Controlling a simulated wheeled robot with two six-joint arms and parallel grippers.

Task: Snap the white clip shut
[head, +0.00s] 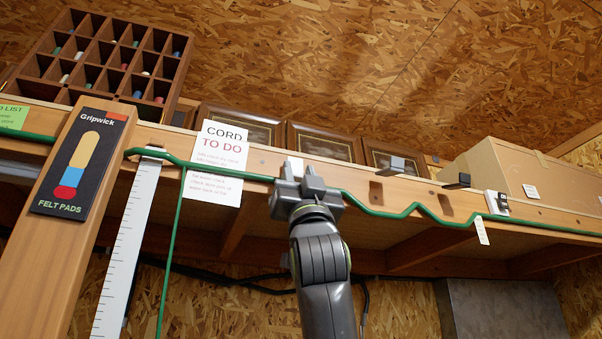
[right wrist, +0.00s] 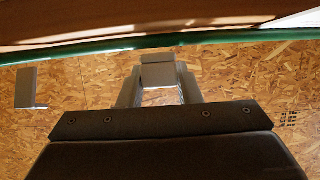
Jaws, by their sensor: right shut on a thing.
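The white clip (head: 293,163) is on the front rail of the shelf, mostly hidden behind my right gripper (head: 304,183). My right gripper reaches up from below and is shut on the clip at the green cord (head: 360,207). In the right wrist view a pale block, which looks like part of the clip (right wrist: 158,71), sits between the fingers, just below the cord (right wrist: 100,48). I cannot tell whether the clip's flap is open or closed. My left gripper is not in view.
A grey clip (head: 397,164), a black clip (head: 456,181) and a white-and-black piece (head: 498,202) sit further right on the rail. A paper note (head: 218,185), a white ruler (head: 127,240) and a felt pads sign (head: 80,165) are to the left. Framed boxes (head: 322,141) stand behind.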

